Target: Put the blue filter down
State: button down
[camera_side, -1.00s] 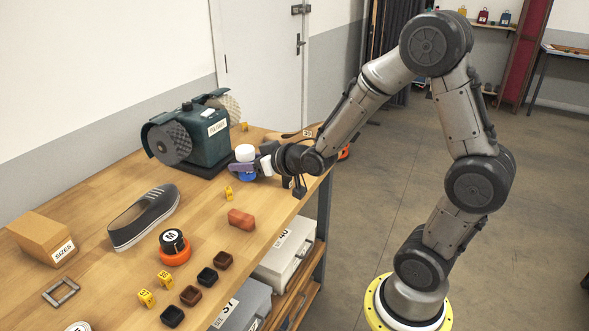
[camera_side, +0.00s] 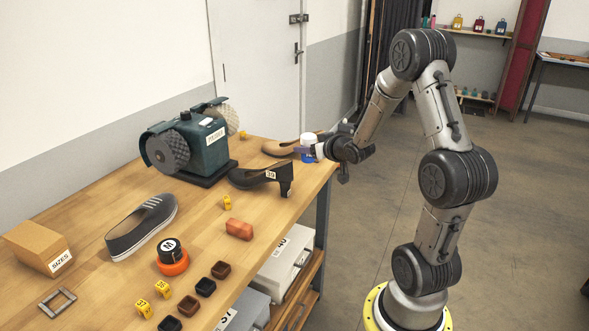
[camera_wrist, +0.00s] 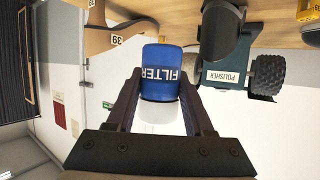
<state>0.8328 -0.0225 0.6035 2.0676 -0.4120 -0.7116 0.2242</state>
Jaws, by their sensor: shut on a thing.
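The blue filter (camera_wrist: 160,72), a blue cylinder lettered FILTER with a white end (camera_wrist: 162,116), is between the fingers of my gripper (camera_wrist: 158,105) in the wrist view. The gripper is shut on it. In the side view the filter (camera_side: 308,156) is upright, white end up, at the far right end of the bench, with my gripper (camera_side: 312,151) reaching in from the right. The fingers cover part of it. I cannot tell whether its base touches the bench top.
A brown shoe last (camera_side: 280,148) lies just left of the filter. The bench edge (camera_side: 322,185) is close to the filter. A grey shoe (camera_side: 142,226) and small blocks lie nearer the camera.

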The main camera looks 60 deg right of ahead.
jog(key=w+d+f, duration=0.4)
jog(key=w+f, duration=0.1)
jog(key=w+d+f, duration=0.2)
jog(key=shift+w+f, duration=0.15)
jog(key=shift+f, duration=0.05)
jog(key=shift+w+d+f, duration=0.15)
jog(key=shift+d+f, duration=0.05)
jog(key=shift+f, duration=1.7)
jog(key=shift+f, duration=0.15)
jog(key=shift+c, duration=1.4)
grip_release()
